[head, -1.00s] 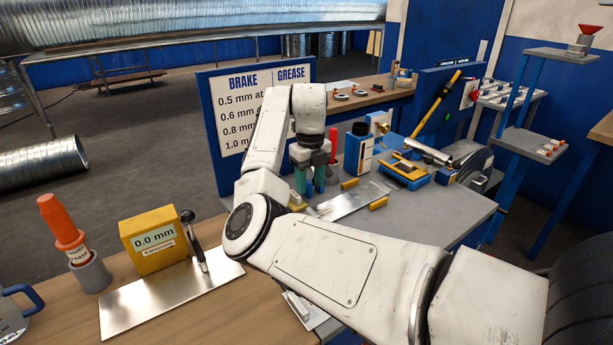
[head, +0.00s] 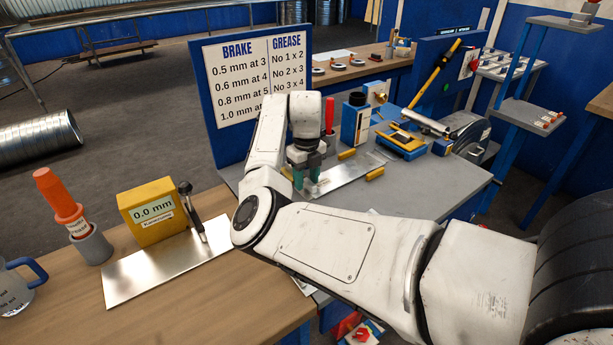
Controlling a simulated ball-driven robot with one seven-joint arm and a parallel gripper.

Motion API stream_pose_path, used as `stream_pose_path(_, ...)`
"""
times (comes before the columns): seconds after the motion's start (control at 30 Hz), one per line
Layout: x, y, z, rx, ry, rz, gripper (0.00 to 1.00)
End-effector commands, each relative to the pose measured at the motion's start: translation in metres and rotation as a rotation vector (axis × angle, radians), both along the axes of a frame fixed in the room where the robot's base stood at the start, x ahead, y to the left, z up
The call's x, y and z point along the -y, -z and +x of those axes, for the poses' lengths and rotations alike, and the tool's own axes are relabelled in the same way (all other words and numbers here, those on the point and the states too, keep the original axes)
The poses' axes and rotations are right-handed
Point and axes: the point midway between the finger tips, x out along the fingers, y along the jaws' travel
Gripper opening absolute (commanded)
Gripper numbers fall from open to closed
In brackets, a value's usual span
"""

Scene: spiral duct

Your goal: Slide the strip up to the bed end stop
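The strip (head: 345,178) is a thin, shiny metal sheet lying flat on the grey bench, between two small yellow blocks (head: 347,154) (head: 375,174). My gripper (head: 307,177) points down at the strip's near left end, with its green fingertips very close to it. The fingers look apart, with a gap between them. Whether they touch the strip is too small to tell. I cannot clearly pick out the bed end stop; a blue and yellow device (head: 401,142) stands beyond the strip's far right end.
A blue box with a black knob (head: 356,122) and a red-handled tool (head: 329,117) stand behind the strip. A sign board (head: 245,85) rises at the left. The wooden bench holds a yellow gauge (head: 152,214), a metal plate (head: 150,274) and an orange-capped tube (head: 62,200).

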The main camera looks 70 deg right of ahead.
Motion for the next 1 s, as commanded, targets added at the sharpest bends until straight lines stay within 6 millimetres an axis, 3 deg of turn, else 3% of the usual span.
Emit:
stream_pose_path(0.07,0.0001,-0.0001,-0.0001,0.0,0.0,0.0,0.36)
stream_pose_path(0.43,0.0002,-0.0004,-0.0001,0.0,0.0,0.0,0.01)
stream_pose_path(1.0,-0.0073,-0.0013,0.0049,0.0,0.001,-0.001,0.0)
